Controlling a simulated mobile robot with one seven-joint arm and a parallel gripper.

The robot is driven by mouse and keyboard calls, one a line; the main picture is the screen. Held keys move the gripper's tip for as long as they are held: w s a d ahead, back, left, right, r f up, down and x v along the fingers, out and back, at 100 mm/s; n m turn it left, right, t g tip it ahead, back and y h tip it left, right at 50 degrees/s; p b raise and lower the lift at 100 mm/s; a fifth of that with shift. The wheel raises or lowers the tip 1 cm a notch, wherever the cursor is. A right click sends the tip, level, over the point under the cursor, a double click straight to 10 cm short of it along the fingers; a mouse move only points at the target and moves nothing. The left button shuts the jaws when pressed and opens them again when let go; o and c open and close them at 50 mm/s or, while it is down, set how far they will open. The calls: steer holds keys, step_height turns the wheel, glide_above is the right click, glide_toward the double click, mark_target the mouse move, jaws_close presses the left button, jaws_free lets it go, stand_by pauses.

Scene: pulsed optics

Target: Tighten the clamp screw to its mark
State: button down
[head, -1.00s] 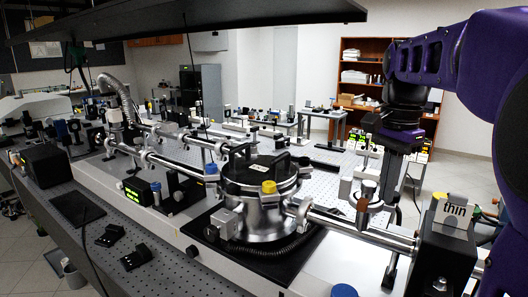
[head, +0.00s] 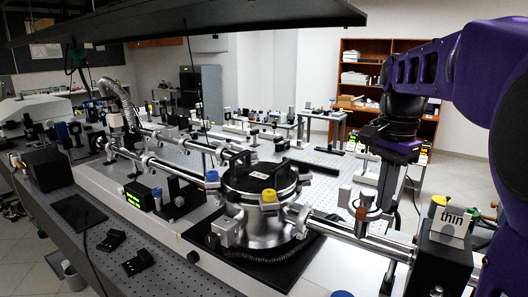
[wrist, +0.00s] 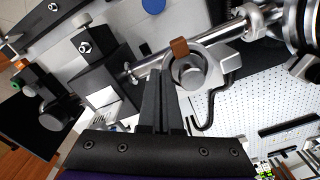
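A clamp sits on the steel beam tube, right of the round chamber. Its round screw head (wrist: 188,73) shows in the wrist view, ringed by a pale collar, with a brown tab (wrist: 180,47) at the collar's edge. In the head view the clamp screw (head: 370,190) stands upright above the tube, with a brown patch low on its front. My gripper (wrist: 161,72) has its two black fingers together, with nothing visible between them. In the wrist picture the fingertips lie just left of the screw head; I cannot tell whether they touch. No other alignment mark is clear.
The round steel chamber (head: 262,214) with a yellow knob stands left of the clamp. A black block (head: 442,262) with a card reading "thin" stands to the right. The tube (head: 335,228) runs between them. Perforated table top lies behind.

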steer(key=shift+a, duration=0.2)
stand_by(0.3)
step_height(320, 180, up, 6)
stand_by(0.5)
steer(key=shift+a, duration=0.1)
